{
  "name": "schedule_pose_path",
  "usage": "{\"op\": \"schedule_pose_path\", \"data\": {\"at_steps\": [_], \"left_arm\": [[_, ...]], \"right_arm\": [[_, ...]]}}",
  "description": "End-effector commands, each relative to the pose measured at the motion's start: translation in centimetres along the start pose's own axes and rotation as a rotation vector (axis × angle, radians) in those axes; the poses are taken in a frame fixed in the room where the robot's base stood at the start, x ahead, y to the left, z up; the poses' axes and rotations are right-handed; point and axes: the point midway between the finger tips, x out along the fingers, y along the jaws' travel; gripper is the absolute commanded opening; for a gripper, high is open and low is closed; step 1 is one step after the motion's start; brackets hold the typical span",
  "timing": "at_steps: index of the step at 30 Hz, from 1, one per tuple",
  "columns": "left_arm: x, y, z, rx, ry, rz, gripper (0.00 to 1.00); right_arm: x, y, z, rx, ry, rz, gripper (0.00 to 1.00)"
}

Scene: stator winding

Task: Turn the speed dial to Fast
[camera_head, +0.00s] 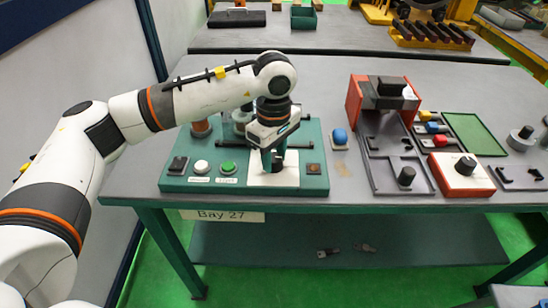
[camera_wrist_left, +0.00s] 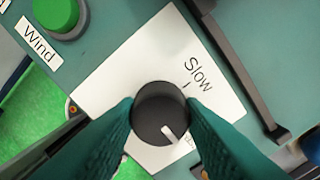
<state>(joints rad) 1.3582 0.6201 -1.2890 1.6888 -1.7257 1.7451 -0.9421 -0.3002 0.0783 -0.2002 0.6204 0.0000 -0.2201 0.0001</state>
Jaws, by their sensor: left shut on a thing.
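The speed dial (camera_wrist_left: 158,112) is a round dark knob with a white pointer line, set on a white label plate (camera_wrist_left: 110,85). In the left wrist view the plate reads "Slow" beside a tick mark; another label near the bottom is mostly hidden by a finger. The pointer faces down and right in that view, away from "Slow" and towards the part-hidden label. My left gripper (camera_head: 274,163) comes down over the plate on the green panel (camera_head: 317,183). Its two green fingers (camera_wrist_left: 160,115) are shut on the dial from both sides. My right gripper is not in view.
A green button (camera_head: 228,167), a white button (camera_head: 201,167) and a black switch (camera_head: 178,165) are left of the plate. A blue knob (camera_head: 340,136) stands right of the panel. Further right are a grey tray (camera_head: 392,160) and a red box with a black knob (camera_head: 462,180).

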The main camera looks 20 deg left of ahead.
Motion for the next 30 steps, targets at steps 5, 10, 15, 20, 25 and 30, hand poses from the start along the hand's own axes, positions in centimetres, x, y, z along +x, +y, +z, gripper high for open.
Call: {"op": "schedule_pose_path", "data": {"at_steps": [5, 10, 15, 20, 25, 30], "left_arm": [[-0.3, -0.1, 0.0, 0.008, 0.0, -0.006, 0.13], [-0.3, -0.1, 0.0, 0.008, -0.001, -0.006, 0.13], [-0.2, -0.1, 0.0, 0.007, -0.001, -0.005, 0.5], [-0.1, -0.1, 0.0, 0.007, 0.0, -0.003, 0.57], [-0.2, -0.1, 0.0, 0.007, 0.0, -0.002, 0.57], [-1.7, -0.1, 0.0, 0.007, 0.0, -0.004, 0.57]], "right_arm": [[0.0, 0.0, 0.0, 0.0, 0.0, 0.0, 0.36], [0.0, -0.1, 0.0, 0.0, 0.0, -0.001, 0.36], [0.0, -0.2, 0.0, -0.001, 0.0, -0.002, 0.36], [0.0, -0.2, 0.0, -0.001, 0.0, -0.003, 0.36], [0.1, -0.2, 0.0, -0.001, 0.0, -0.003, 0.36], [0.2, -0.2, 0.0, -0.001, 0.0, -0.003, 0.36]]}}
